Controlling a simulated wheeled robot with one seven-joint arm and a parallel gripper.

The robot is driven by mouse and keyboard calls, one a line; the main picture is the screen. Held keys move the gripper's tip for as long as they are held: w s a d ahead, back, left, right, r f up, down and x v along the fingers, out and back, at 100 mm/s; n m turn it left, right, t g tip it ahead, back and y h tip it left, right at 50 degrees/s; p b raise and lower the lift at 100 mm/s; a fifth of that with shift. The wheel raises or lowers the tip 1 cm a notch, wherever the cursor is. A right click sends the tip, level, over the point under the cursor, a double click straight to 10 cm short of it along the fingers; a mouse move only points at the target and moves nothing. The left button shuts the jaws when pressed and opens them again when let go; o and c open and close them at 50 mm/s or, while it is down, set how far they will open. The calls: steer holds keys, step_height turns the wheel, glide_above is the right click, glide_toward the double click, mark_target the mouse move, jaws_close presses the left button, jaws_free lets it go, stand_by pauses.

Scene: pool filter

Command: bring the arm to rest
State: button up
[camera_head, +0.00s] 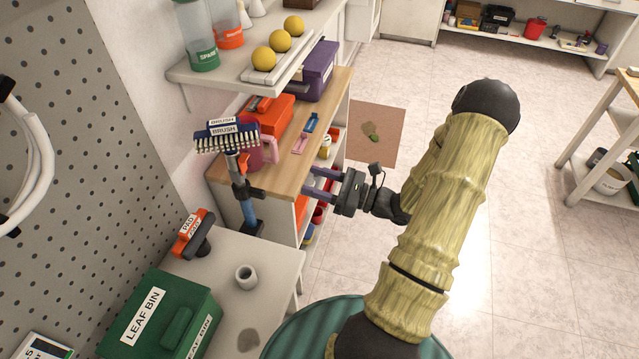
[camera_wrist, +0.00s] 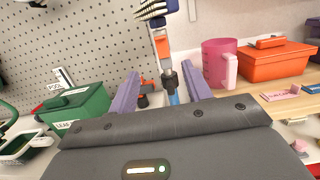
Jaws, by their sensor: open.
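My gripper (camera_head: 311,182) is open, its two purple fingers apart and pointing left toward the wooden counter's front edge. In the wrist view my gripper (camera_wrist: 161,84) shows nothing held between the fingers. A brush (camera_head: 226,138) labelled BRUSH stands upright on a blue-and-black stand to the left, apart from the fingers. In the wrist view the brush (camera_wrist: 161,45) appears beyond the gap between the fingers. My arm reaches across from the lower right with its elbow bent at upper right.
The wooden counter (camera_head: 292,178) holds a pink jug (camera_head: 262,152), an orange box (camera_head: 270,116) and a purple box (camera_head: 316,72). A green leaf bin (camera_head: 185,310), a pad tool (camera_head: 194,234) and a white cup (camera_head: 246,277) are on the near table. Open floor (camera_head: 530,215) lies to the right.

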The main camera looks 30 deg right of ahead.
steer(key=shift+s+d, duration=0.1)
steer(key=shift+d, duration=0.05)
stand_by(0.4)
steer(key=s+a+n+g+h+p, duration=0.2)
steer(key=s+a+n+g+h, duration=0.2)
steer(key=s+a+n+g, duration=0.85)
steer(key=w+r+n+h, duration=0.1)
steer(key=r+n+h, duration=0.2)
steer(key=n+h, duration=0.2)
steer(key=w+d+r+n+t+h+p, duration=0.1)
steer(key=r+n+h, duration=0.3)
steer(key=n, duration=0.5)
steer(key=shift+w+d+h, duration=0.15)
steer(key=shift+w+h, duration=0.25)
steer(key=shift+w, duration=0.25)
steer(key=shift+n, duration=0.25)
stand_by(0.5)
